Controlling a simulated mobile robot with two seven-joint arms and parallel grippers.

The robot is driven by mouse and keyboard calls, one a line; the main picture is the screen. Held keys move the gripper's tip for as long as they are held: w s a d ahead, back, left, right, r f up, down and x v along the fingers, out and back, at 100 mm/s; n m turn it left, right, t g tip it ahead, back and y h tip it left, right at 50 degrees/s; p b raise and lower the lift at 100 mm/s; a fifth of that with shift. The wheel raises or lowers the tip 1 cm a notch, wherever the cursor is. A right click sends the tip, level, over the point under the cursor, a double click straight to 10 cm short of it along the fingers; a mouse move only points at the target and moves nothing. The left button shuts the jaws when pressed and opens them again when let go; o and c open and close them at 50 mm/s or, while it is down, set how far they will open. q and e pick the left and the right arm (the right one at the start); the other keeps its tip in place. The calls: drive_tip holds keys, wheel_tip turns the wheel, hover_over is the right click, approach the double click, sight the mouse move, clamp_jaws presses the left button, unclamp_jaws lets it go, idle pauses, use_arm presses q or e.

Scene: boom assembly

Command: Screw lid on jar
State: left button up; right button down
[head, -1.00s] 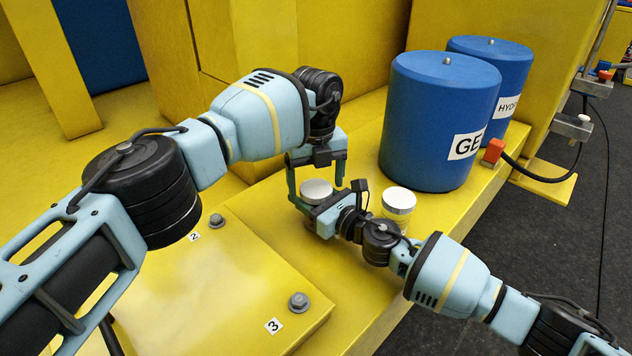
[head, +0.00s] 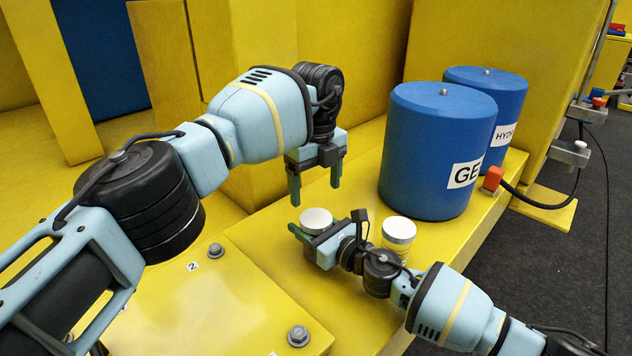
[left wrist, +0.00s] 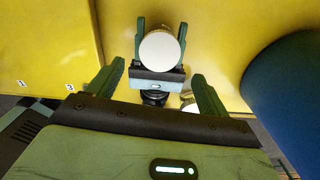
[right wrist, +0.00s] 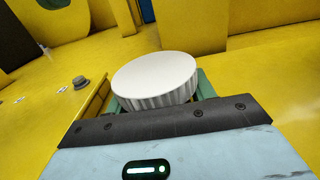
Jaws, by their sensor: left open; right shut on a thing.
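A jar with a white round lid (head: 316,220) stands on the yellow ledge, between the fingers of my right gripper (head: 307,232). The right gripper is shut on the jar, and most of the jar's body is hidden. In the right wrist view the ridged white lid (right wrist: 155,80) fills the space beyond the gripper; its seating on the jar cannot be seen. My left gripper (head: 314,196) is open and empty, just above the lid, fingers pointing down. In the left wrist view the lid (left wrist: 160,51) lies beyond and between its open fingers (left wrist: 153,85).
A second jar with a whitish lid (head: 398,231) stands right of the held jar, close to my right wrist. Two blue drums (head: 436,150) (head: 506,112) stand behind on the ledge. A bolted yellow plate (head: 235,300) lies at front left. Dark floor drops away at right.

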sight(316, 217)
use_arm(q)
drive_tip(key=shift+r+n, duration=0.45)
drive_tip(key=shift+n, duration=0.25)
drive_tip(key=shift+f, duration=0.1)
drive_tip(key=shift+f, duration=3.9)
drive_tip(key=c, duration=1)
drive_tip(key=m, duration=0.6)
drive_tip(key=shift+m, duration=0.3)
